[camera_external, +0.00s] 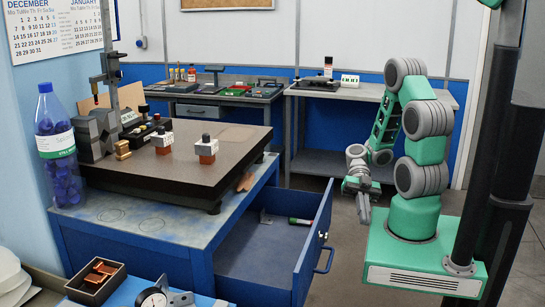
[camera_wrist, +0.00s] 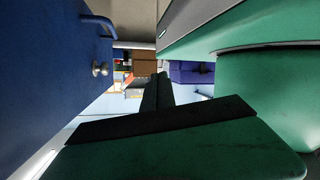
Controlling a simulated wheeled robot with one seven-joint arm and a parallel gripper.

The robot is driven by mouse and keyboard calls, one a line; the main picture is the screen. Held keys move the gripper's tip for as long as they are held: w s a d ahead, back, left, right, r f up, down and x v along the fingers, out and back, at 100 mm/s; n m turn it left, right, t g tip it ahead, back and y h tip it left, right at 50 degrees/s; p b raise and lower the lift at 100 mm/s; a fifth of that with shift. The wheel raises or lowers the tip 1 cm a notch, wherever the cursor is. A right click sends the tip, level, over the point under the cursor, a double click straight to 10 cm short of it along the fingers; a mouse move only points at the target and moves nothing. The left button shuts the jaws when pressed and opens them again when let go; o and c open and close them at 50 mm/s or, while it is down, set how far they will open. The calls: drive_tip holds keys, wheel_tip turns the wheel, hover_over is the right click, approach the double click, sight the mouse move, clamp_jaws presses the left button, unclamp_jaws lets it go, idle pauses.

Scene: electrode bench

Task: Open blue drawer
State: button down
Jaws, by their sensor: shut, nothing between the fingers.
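The blue drawer (camera_external: 262,248) is pulled out of the blue bench in the external view. Its inside is visible, with a green-and-white tube and a small metal part lying in it. Its front carries a blue handle (camera_external: 325,260). In the wrist view the drawer front (camera_wrist: 45,80) fills the left side, with the handle (camera_wrist: 100,24) at the top and a metal lock (camera_wrist: 99,69) below it. My gripper (camera_external: 364,215) is to the right of the drawer front, apart from the handle. Its fingers (camera_wrist: 158,88) are shut and empty.
A dark stone plate (camera_external: 130,178) on the bench bears blocks and a gauge stand. A bottle (camera_external: 58,150) stands at the left. A small tray (camera_external: 95,282) and a dial gauge are in front. Side tables (camera_external: 360,92) line the back wall. Floor is clear between the drawer and my base.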

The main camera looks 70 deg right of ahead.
drive_tip(key=w+d+r+m+g+h+p, duration=0.1)
drive_tip(key=d+r+m+g+h+p, duration=0.35)
drive_tip(key=r, duration=0.25)
drive_tip(key=w+d+r+m+g+h+p, duration=0.1)
drive_tip(key=d+r+m+g+h+p, duration=0.2)
drive_tip(key=r+m+h+p, duration=0.25)
drive_tip(key=w+a+f+m+t+b, duration=0.1)
drive_tip(key=w+m, duration=0.1)
drive_tip(key=w, duration=0.1)
drive_tip(key=w+a+f+m+t+h+b, duration=0.1)
drive_tip(key=w+m, duration=0.2)
drive_tip(key=w+a+f+m+t+h+b, duration=0.1)
drive_tip(key=w+a+m+b, duration=0.1)
drive_tip(key=w, duration=0.1)
drive_tip(key=shift+w+f, duration=0.3)
drive_tip(key=shift+w, duration=0.05)
drive_tip(key=w+a+f+m+t+h+b, duration=0.2)
drive_tip(key=w+m+t, duration=0.1)
drive_tip(key=w+m, duration=0.35)
drive_tip(key=p+x, duration=0.1)
drive_tip(key=x, duration=0.8)
drive_tip(key=shift+f, duration=0.3)
